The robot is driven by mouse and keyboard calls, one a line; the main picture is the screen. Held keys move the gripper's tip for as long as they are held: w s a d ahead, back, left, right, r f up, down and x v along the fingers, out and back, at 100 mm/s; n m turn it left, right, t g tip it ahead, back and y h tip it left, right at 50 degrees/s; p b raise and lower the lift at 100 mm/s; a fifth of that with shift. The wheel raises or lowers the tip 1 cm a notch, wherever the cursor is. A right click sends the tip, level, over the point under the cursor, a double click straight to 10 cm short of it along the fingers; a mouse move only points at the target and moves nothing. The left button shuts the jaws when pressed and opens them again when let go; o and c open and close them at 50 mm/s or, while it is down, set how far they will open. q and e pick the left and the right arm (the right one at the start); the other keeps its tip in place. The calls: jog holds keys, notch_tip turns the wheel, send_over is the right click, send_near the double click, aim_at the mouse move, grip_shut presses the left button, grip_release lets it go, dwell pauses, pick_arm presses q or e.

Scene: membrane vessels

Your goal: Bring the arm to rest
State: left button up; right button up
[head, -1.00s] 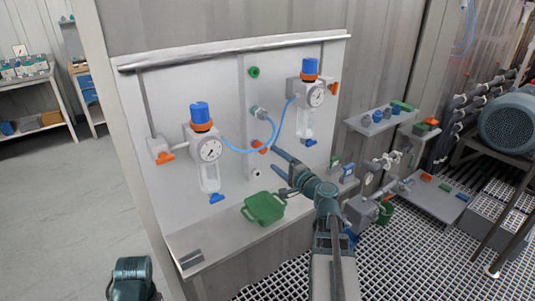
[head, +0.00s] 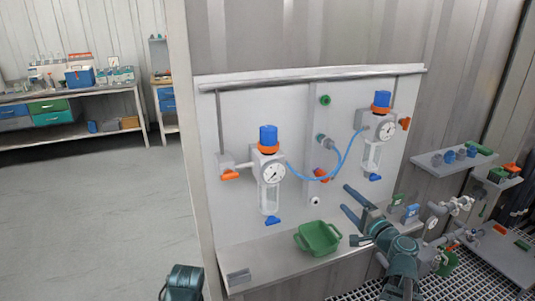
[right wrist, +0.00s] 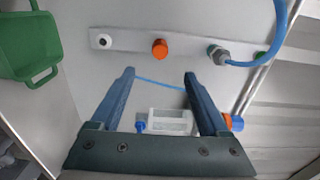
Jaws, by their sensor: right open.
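My right gripper (head: 346,199) is open in front of the lower right part of the white panel (head: 240,115). Its two fingers point left toward the panel, right of the orange cap (head: 323,173). In the right wrist view the fingers (right wrist: 159,74) stand apart, with nothing held between them. A white-framed clear bowl (right wrist: 172,122) shows beyond them, lower down. A dark teal part of my left arm (head: 182,283) shows at the bottom; I see no left gripper fingers.
Two gauge units with blue knobs, the left (head: 268,163) and the right (head: 381,130), hang on the panel. A blue hose (head: 335,166) curves between them. A green tray (head: 318,238) sits on the shelf (head: 265,265) below. Right of it stand small valves (head: 433,222). Open floor (head: 90,210) lies left.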

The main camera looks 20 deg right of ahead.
jog(key=w+a+f+n+g+y+p, duration=0.1)
jog(key=a+f+n+g+y+p, duration=0.25)
jog(key=a, duration=0.85)
jog(key=a+f+n+g+y, duration=0.4)
jog(key=a+n, duration=0.3)
jog(key=a, duration=0.5)
jog(key=s+a+f+n+g+h+p, duration=0.1)
jog(key=s+a+f+n+g+h, duration=0.1)
jog(key=s+a+f+n+g, duration=0.3)
jog(key=s+a+g+h+p, duration=0.1)
jog(key=s+a+g, duration=0.1)
jog(key=a, duration=0.4)
jog(key=s+a+f+n+g+h+p, duration=0.1)
jog(key=s+a+n+g+h+p, duration=0.1)
jog(key=s+h, duration=0.5)
jog(key=s+a+n+g, duration=0.1)
jog(key=n+g, duration=0.1)
jog(key=n, duration=0.1)
jog(key=shift+s+f, duration=0.2)
jog(key=shift+s, duration=0.2)
jog(key=shift+n, duration=0.25)
